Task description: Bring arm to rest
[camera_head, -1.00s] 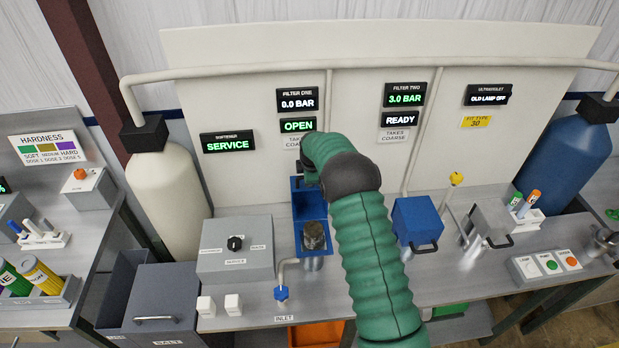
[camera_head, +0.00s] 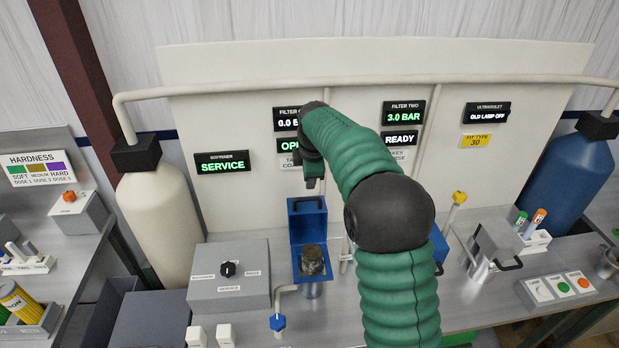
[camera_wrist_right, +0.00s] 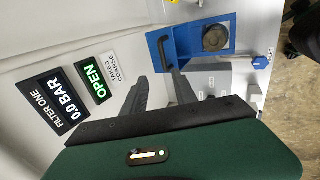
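My right arm, in a green sleeve, comes in from the bottom right in the head view. My right gripper (camera_head: 314,183) is just above the raised lid of the blue filter one housing (camera_head: 294,235). In the right wrist view the two dark fingers of the gripper (camera_wrist_right: 158,82) are apart, with nothing seen between them. The housing stands open, with a round grey-brown filter piece (camera_head: 312,260) in it; the piece also shows in the right wrist view (camera_wrist_right: 215,37). My left gripper is out of view.
The filter one display (camera_head: 287,120) reads 0.0 BAR and is partly covered by my arm. A grey selector box (camera_head: 228,275) and a blue-handled inlet valve (camera_head: 277,322) are left of and in front of the housing. My arm mostly hides the filter two housing (camera_head: 438,245).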

